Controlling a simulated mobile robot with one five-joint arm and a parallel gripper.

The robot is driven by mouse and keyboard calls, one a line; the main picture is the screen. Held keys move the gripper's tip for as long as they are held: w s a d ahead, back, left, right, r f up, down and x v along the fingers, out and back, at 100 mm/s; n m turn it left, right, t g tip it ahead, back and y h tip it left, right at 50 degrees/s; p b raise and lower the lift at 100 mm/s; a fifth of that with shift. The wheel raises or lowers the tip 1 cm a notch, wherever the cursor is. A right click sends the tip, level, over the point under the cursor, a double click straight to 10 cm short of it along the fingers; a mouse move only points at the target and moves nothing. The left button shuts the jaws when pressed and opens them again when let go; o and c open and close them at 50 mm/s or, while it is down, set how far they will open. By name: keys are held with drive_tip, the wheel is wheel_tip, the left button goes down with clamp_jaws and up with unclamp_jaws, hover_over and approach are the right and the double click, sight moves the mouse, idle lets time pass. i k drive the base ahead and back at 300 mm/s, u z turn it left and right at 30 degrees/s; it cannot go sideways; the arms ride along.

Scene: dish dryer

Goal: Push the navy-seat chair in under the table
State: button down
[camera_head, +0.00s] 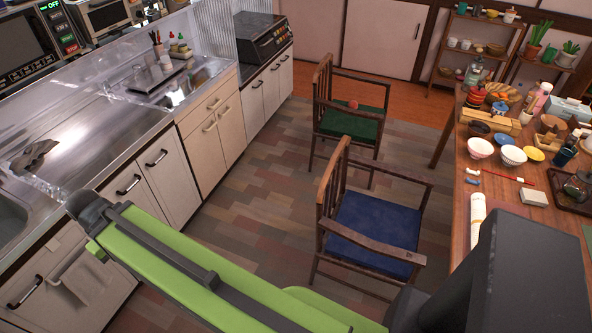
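The navy-seat chair (374,222) stands in the middle right, a wooden armchair with a dark blue seat. Its backrest is on the left and its open front faces the wooden table (462,222) on the right. The chair is upright on the floor, and a gap of floor shows between its right side and the table edge. My green arm crosses the bottom of the view, and a dark part of my body covers the lower right, including part of the table. My gripper is not visible.
A second armchair with a green seat (347,125) and a small red object on it stands just behind. Kitchen counters with cabinets (210,130) line the left. The patchwork floor (265,190) between is clear. The table holds many bowls and dishes. Wooden shelves stand at the back right.

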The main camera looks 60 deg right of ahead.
sight(370, 236)
drive_tip(key=z, duration=0.15)
drive_tip(key=i, duration=0.95)
drive_tip(key=z, duration=0.4)
drive_tip(key=k, duration=0.75)
drive_tip(key=z, duration=0.15)
drive_tip(key=i, duration=1.2)
drive_tip(key=u, duration=0.05)
